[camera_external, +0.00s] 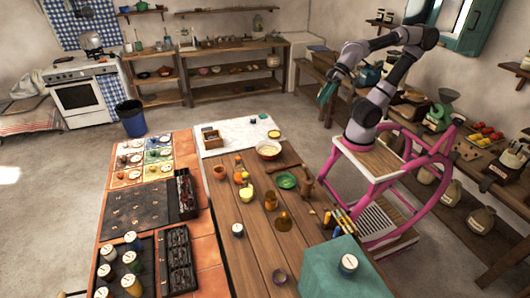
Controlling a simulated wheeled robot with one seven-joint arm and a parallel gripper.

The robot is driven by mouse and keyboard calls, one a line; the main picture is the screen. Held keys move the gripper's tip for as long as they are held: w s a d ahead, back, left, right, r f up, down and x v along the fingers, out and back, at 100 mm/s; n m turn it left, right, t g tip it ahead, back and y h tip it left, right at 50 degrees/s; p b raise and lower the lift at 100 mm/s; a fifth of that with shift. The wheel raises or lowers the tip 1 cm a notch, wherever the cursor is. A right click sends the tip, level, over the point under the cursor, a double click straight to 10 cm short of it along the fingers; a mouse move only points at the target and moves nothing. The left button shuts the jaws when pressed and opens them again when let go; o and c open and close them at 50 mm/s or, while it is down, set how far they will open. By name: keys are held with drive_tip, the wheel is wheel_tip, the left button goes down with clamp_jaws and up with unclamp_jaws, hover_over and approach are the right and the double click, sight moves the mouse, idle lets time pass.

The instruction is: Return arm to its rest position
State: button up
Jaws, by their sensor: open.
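My arm stands on its pink wheeled base at the right of the picture, beside the wooden table. It rises, bends over at the top and comes back down toward the left. My gripper (326,94) hangs in the air at the arm's left end, beyond the table's far right corner and clear of it. It is open, and I see nothing between its fingers. The fingers are small and dark green in this view, so their detail is hard to make out.
The wooden table (252,232) holds a bowl (268,149), a green plate (286,181), bottles and jars. A crowded shelf bench (481,155) runs along the right wall behind my arm. Open floor (240,115) lies beyond the table.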

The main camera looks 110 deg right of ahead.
drive_tip(key=shift+n, duration=0.4)
drive_tip(key=s, duration=0.1)
drive_tip(key=s+a, duration=0.1)
drive_tip(key=s, duration=0.2)
drive_tip(key=shift+s+a+f, duration=0.2)
drive_tip(key=shift+s+f, duration=0.05)
drive_tip(key=shift+f, duration=0.05)
